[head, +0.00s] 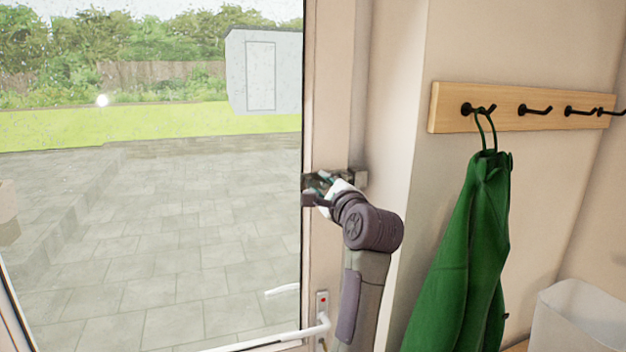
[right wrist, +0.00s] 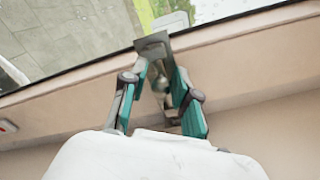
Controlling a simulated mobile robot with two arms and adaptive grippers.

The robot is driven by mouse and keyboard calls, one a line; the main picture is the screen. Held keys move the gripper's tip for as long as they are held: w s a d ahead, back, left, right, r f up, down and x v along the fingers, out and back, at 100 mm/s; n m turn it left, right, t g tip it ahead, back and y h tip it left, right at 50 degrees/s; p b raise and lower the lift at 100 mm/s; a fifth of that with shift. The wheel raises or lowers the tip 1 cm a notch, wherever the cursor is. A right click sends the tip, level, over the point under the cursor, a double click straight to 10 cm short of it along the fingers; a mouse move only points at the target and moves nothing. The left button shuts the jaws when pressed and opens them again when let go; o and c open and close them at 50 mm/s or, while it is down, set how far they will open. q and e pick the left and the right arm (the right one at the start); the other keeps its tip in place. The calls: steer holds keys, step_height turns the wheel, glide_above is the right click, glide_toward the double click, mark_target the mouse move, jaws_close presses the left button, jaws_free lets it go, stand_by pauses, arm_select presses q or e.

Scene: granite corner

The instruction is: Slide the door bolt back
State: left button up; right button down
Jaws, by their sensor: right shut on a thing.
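The door bolt (head: 342,177) is a small dark metal fitting at the edge of the glazed door (head: 313,120), beside the frame. My right gripper (head: 318,186) reaches up to it from below right and covers much of it. In the right wrist view the grey metal of the bolt (right wrist: 153,45) shows at the fingertips, with a rounded knob behind it. The teal fingers of the right gripper (right wrist: 160,72) stand on either side and are shut on the bolt. How far the bar extends is hard to tell. My left gripper is not in view.
A white lever handle (head: 322,322) with a red-marked plate is low on the door. A green coat (head: 468,240) hangs from a wooden hook rail (head: 520,108) on the right. A pale bin (head: 575,318) stands at lower right. Patio and lawn show through the glass.

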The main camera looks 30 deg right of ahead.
steer(key=shift+a+r, duration=0.55)
steer(key=c, duration=1.3)
jaws_free()
steer(key=shift+d, duration=0.25)
steer(key=shift+o, duration=0.9)
steer(key=shift+d, duration=0.2)
steer(key=shift+w+a+f, duration=0.1)
steer(key=shift+f, duration=0.05)
steer(key=shift+a, duration=0.25)
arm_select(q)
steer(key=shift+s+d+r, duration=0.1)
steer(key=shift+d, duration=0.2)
arm_select(e)
steer(key=v, duration=0.7)
steer(key=shift+s, duration=0.4)
steer(key=shift+a, duration=0.15)
